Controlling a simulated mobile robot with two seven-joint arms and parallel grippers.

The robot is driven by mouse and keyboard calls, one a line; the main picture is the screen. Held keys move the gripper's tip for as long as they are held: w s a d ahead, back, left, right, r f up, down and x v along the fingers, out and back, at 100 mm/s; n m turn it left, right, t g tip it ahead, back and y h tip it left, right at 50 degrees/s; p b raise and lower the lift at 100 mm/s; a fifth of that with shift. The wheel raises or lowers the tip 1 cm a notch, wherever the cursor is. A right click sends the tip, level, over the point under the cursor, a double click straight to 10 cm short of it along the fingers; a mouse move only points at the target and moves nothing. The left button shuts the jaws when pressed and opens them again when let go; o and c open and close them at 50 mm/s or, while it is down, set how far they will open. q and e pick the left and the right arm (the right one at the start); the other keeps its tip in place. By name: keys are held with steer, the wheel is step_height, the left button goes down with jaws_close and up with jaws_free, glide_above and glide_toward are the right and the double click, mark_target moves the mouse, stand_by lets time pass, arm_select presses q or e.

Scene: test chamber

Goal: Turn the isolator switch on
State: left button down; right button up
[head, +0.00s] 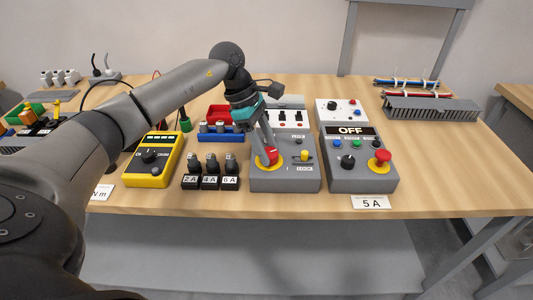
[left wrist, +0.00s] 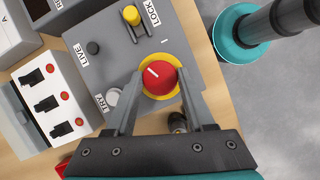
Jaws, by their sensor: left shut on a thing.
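The isolator switch is a red round knob (head: 271,154) on a yellow ring, at the left front of a grey panel (head: 285,182). In the left wrist view the knob (left wrist: 160,78) carries a white line slanting to the upper left. My left gripper (head: 266,149) reaches down to it, and its fingers (left wrist: 160,83) are shut on the knob's sides, partly covering it in the head view. A yellow peg (left wrist: 131,15) by the LOCK label and a dark LIVE lamp (left wrist: 93,47) sit on the same panel. My right gripper is not in view.
Right of the panel stands a grey box with an OFF display (head: 350,130) and a red mushroom button (head: 382,157). Several black holders with fuses (head: 210,181) and a yellow meter (head: 153,162) stand to the left. A 5 A card (head: 371,202) lies at the table's front edge.

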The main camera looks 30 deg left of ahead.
arm_select(q)
steer(key=m+g+b, duration=0.2)
steer(key=m, duration=0.2)
steer(key=shift+w+m, duration=0.15)
steer(key=shift+m, duration=0.25)
stand_by(0.4)
steer(key=shift+c, duration=1.3)
jaws_free()
steer(key=shift+r, duration=0.1)
steer(key=p+v, duration=0.2)
steer(key=v, duration=1.3)
